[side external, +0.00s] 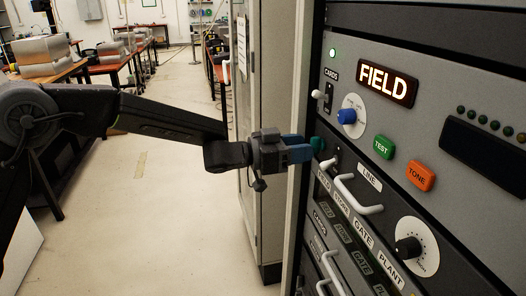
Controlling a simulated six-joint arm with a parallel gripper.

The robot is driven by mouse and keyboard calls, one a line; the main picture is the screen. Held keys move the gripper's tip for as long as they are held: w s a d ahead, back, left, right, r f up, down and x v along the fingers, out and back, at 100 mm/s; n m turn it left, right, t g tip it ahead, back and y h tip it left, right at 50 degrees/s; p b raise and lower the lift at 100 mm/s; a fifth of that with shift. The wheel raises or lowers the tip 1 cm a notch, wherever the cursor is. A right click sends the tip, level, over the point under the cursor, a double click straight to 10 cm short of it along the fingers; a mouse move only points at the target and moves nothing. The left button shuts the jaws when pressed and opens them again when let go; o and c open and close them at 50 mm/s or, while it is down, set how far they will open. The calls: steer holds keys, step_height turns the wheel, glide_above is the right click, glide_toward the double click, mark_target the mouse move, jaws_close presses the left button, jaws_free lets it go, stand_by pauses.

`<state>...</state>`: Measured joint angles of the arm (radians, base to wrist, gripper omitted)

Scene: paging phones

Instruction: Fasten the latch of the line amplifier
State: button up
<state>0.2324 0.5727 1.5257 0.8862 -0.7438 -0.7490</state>
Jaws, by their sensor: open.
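My gripper (304,149), with blue fingers, points right at the rack's left edge, just left of the lever. It is open and appears to hold nothing. A dark green rounded piece (317,144) shows right at the fingertips; I cannot tell whether they touch it.
Above are a CARDS lever (318,94), a blue knob (347,116), a lit FIELD sign (387,83), and TEST (383,147) and TONE (421,176) buttons. A black dial (409,247) and lower handle (331,272) sit below. The floor left of the rack is clear.

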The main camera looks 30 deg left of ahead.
steer(key=v, duration=1.1)
steer(key=s+a+r+n+y, duration=0.4)
steer(key=s+a+n+y, duration=0.4)
steer(key=a+y, duration=0.4)
steer(key=s+f+g, duration=0.2)
steer(key=s+g, duration=0.1)
steer(key=s, duration=0.7)
steer(key=s+a+f+g, duration=0.1)
steer(key=s+f+g, duration=0.2)
steer(key=s, duration=0.8)
steer(key=shift+n+g+y, duration=0.4)
steer(key=shift+g, duration=0.2)
